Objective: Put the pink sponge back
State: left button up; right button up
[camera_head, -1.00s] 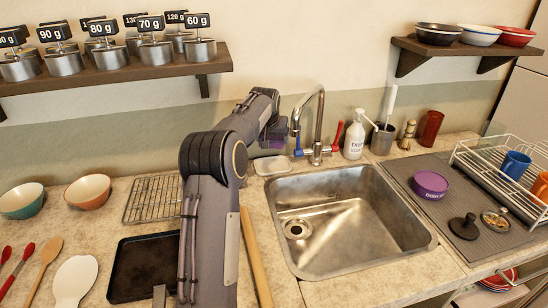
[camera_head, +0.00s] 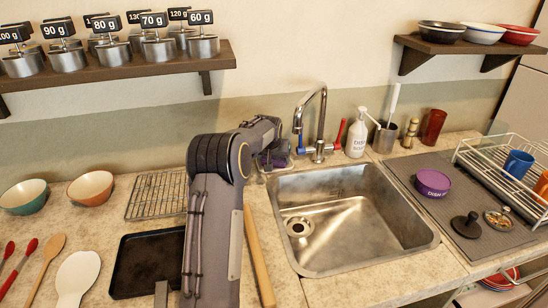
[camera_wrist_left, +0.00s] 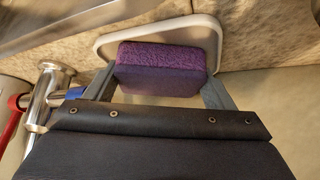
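The sponge (camera_wrist_left: 162,58) looks purple-magenta, with a rough top, in the left wrist view. My left gripper (camera_wrist_left: 160,82) is shut on it, with a finger at each side. The sponge is over the pale shallow tray (camera_wrist_left: 100,48), whose rim shows around it; I cannot tell whether it touches the tray. In the head view my left gripper (camera_head: 276,154) is behind the sink's left back corner, left of the tap, and largely hides sponge and tray. My right gripper is not in view.
The tap (camera_head: 318,130) stands just right of my left gripper, with a blue and a red handle. The sink (camera_head: 350,220) is in front. A soap bottle (camera_head: 357,135) is further right, and a wire rack (camera_head: 158,194) lies to the left. A weight shelf (camera_head: 120,68) hangs above.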

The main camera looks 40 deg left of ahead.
pick_arm(q)
jog(key=o, duration=0.4)
jog(key=shift+r, duration=0.25)
jog(key=shift+s+d+r, duration=0.15)
jog(key=shift+s+r, duration=0.05)
jog(key=shift+r, duration=0.1)
jog(key=v, duration=1.1)
jog(key=shift+b, duration=0.35)
jog(key=s+d+m+h, duration=0.3)
jog(key=s+d+h, duration=0.3)
jog(key=s+d, duration=1.85)
jog(key=shift+m+h, duration=0.5)
jog(key=shift+m, duration=0.1)
jog(key=s+d+f, duration=0.1)
jog(key=s, duration=0.2)
jog(key=s+d+f, duration=0.2)
jog(key=s, duration=0.1)
jog(key=s+d+f, duration=0.2)
jog(key=s, duration=0.2)
